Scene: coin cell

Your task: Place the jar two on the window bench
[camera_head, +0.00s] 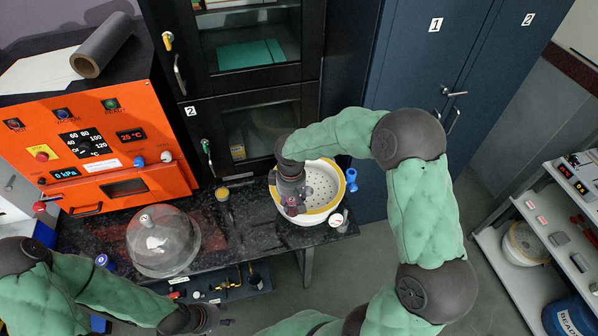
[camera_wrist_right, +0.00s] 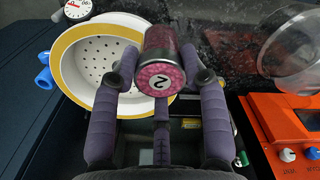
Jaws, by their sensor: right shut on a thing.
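Jar two (camera_wrist_right: 162,50) is a clear jar of reddish contents with a metal rim and a pink lid marked 2. My right gripper (camera_wrist_right: 163,78) is shut around it. In the head view this gripper (camera_head: 292,207) is over the left part of a white perforated bowl (camera_head: 334,175) and mostly hides the jar. I cannot tell how far the jar is above the bowl. The dark speckled bench (camera_head: 232,232) lies beneath; I cannot tell whether it is the window bench. My left gripper (camera_head: 212,320) is low in the head view, in front of the bench; its fingers are unclear.
A glass dome (camera_head: 163,243) stands on the bench left of the bowl. A small yellow-topped container (camera_head: 222,194) stands between them. A dial gauge (camera_head: 337,220) and blue fitting (camera_head: 351,180) are beside the bowl. An orange oven (camera_head: 97,140) is at the left; dark cabinets (camera_head: 258,120) stand behind.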

